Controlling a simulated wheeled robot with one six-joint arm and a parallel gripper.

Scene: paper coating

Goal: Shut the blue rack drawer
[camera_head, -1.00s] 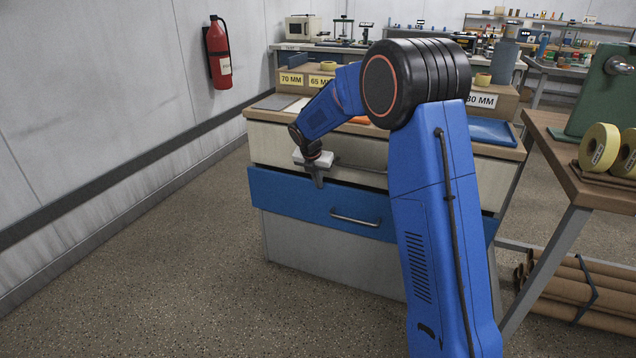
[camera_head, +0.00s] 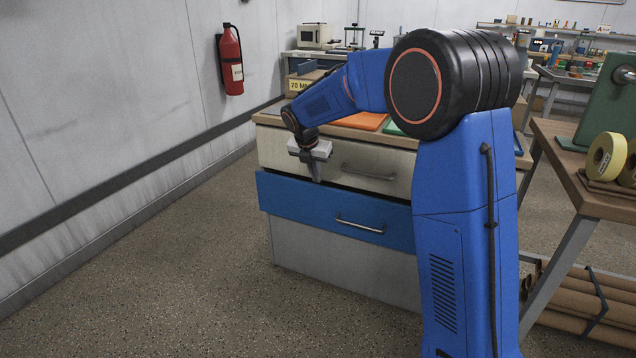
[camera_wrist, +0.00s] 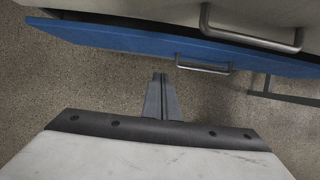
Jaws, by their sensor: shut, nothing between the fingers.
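The blue drawer (camera_head: 310,209) is below a cream drawer (camera_head: 345,166) in the cabinet. Its front stands slightly proud of the cabinet, with a narrow dark gap behind its top edge in the wrist view (camera_wrist: 130,37). A metal bar handle (camera_head: 360,225) is on its front, and it also shows in the wrist view (camera_wrist: 203,66). My gripper (camera_head: 317,179) points down at the front of the blue drawer, left of the handle. Its fingers (camera_wrist: 160,77) are together and empty.
The cream drawer's handle (camera_head: 368,172) juts out above. A wooden-topped table (camera_head: 575,180) with yellow rolls (camera_head: 606,159) stands at the right, with brown rolls (camera_head: 575,300) beneath. A fire extinguisher (camera_head: 231,60) hangs on the left wall. The floor (camera_head: 190,270) in front is clear.

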